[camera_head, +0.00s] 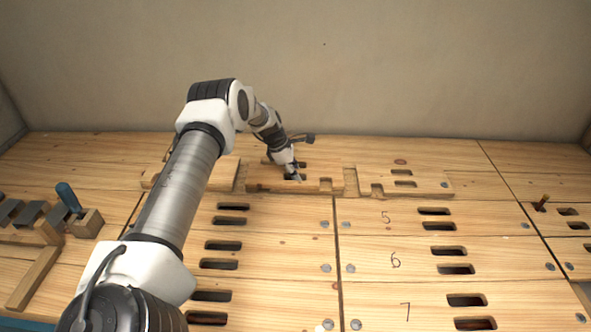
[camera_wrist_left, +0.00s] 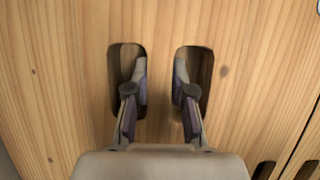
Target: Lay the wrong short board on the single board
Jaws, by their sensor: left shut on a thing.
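My left gripper (camera_head: 291,174) reaches down at the back of the wooden booth floor. Its two fingers (camera_wrist_left: 160,80) sit in the two slots of a light wooden board (camera_wrist_left: 60,90) and are shut on the strip of wood between the slots. In the head view this short board (camera_head: 262,175) has a notched front edge and lies in the back middle; my gripper hides part of it. Another slotted, notched board (camera_head: 425,181) lies to its right. A further board piece (camera_head: 226,176) lies to its left, partly behind my arm. I cannot tell which one is the single board. My right gripper is not in view.
Slotted floor boards marked 5, 6 (camera_head: 375,262) and 7 fill the front, mostly clear on top. A blue-handled tool (camera_head: 68,197) and wooden blocks (camera_head: 88,223) are at the left. A plain wall (camera_head: 400,70) closes the back.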

